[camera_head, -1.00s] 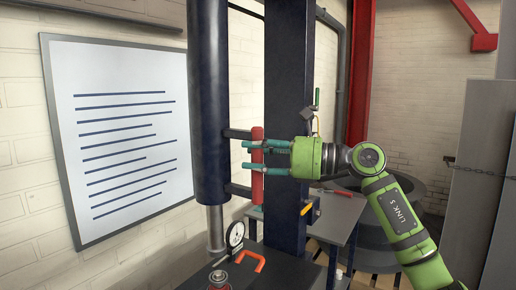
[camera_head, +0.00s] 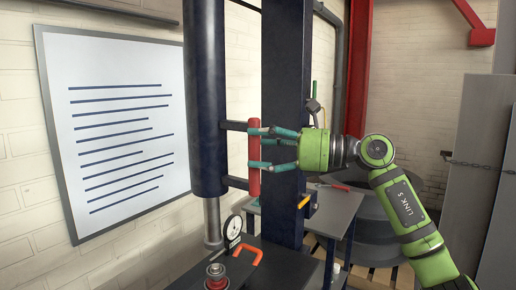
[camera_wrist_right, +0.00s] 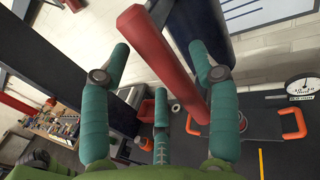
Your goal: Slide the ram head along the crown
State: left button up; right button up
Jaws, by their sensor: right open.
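The ram head (camera_head: 205,100) is a tall dark blue cylinder with a grey rod below it. A red upright handle (camera_head: 254,182) stands off its right side on two dark brackets. The handle also crosses the wrist view as a slanted red bar (camera_wrist_right: 165,55). My right gripper (camera_head: 254,148) is at the handle with its green fingers spread apart, some above and some below mid-height. In the wrist view the open fingers (camera_wrist_right: 160,75) lie around the bar with gaps beside it. I cannot tell whether any finger touches it. The crown is not clearly visible. My left gripper is out of view.
A dark blue column (camera_head: 287,95) stands behind the handle. Below are a round gauge (camera_head: 232,228) and an orange handle (camera_head: 247,254) on a dark bench. A grey side table (camera_head: 335,209) is at the right. A whiteboard (camera_head: 120,130) hangs at the left.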

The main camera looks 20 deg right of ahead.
dwell(0.3)
jog(key=b+v, duration=0.1)
jog(key=v, duration=0.3)
jog(key=shift+s+f+b, duration=0.1)
jog(key=shift+f+b, duration=0.05)
jog(key=shift+b, duration=0.15)
jog(key=shift+v, duration=1.05)
